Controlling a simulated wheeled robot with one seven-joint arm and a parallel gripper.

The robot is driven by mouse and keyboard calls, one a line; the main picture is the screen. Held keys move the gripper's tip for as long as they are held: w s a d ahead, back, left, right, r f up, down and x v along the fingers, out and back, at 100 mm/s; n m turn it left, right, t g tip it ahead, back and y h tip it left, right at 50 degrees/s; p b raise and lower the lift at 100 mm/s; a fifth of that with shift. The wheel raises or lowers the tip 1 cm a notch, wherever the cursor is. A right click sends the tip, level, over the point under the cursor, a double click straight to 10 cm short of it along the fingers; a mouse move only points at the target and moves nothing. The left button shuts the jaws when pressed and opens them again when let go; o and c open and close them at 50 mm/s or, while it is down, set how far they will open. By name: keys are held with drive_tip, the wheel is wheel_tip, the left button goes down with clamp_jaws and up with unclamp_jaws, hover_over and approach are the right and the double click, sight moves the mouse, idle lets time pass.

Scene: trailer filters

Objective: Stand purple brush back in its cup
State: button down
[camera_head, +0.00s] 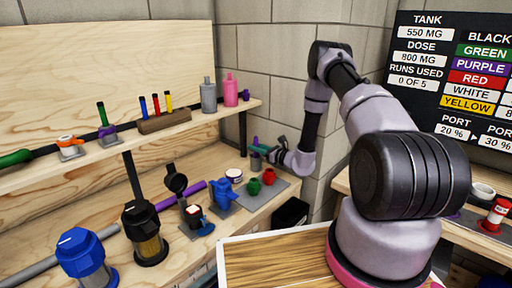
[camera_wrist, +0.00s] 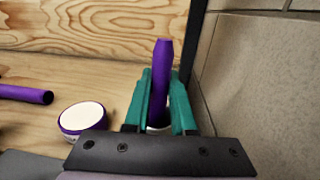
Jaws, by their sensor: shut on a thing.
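The purple brush (camera_wrist: 163,70) stands near upright between the teal fingers of my gripper (camera_wrist: 160,82) in the wrist view. The fingers are shut on it. A small piece of a pale rim (camera_wrist: 158,129) shows low between the fingers; it may be the cup, but the fingers and gripper body hide most of it. In the head view my gripper (camera_head: 263,147) is at the far end of the bench, just above a small grey cup (camera_head: 256,162). I cannot tell whether the brush's lower end is inside the cup.
A purple jar with a white top (camera_wrist: 83,118) stands left of my gripper. A purple rod (camera_wrist: 26,94) lies farther left. The block wall (camera_wrist: 255,70) is close on the right. Red and green pots (camera_head: 261,181) stand on a grey mat nearby. A shelf (camera_head: 130,128) runs above the bench.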

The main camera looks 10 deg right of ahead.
drive_tip(key=c, duration=0.7)
unclamp_jaws()
drive_tip(key=v, duration=0.9)
drive_tip(key=s+a+r+n+g+y, duration=0.1)
drive_tip(key=s+a+r+n+g, duration=0.3)
drive_tip(key=r, duration=0.5)
drive_tip(key=s+a+r+n+g, duration=0.2)
drive_tip(key=s+r+n+g, duration=0.3)
drive_tip(key=r, duration=0.3)
drive_tip(key=s+a+r+n+g+y, duration=0.1)
drive_tip(key=s+a+r+n+g, duration=0.2)
drive_tip(key=s+r+n, duration=0.45)
drive_tip(key=s+d+r+n+t+h, duration=0.1)
drive_tip(key=s+d+r+n+h, duration=0.1)
drive_tip(key=s+d+r+h, duration=0.1)
drive_tip(key=s+d+r+n+t+h, duration=0.2)
drive_tip(key=s+d+r+n+h, duration=0.1)
drive_tip(key=s+r, duration=0.5)
drive_tip(key=s+d+r+n+t+h, duration=0.2)
drive_tip(key=s+d+r+h, duration=0.1)
drive_tip(key=s+r+h, duration=0.2)
drive_tip(key=shift+s+r+h, duration=0.3)
drive_tip(key=shift+s+r, duration=0.05)
drive_tip(key=shift+s, duration=0.05)
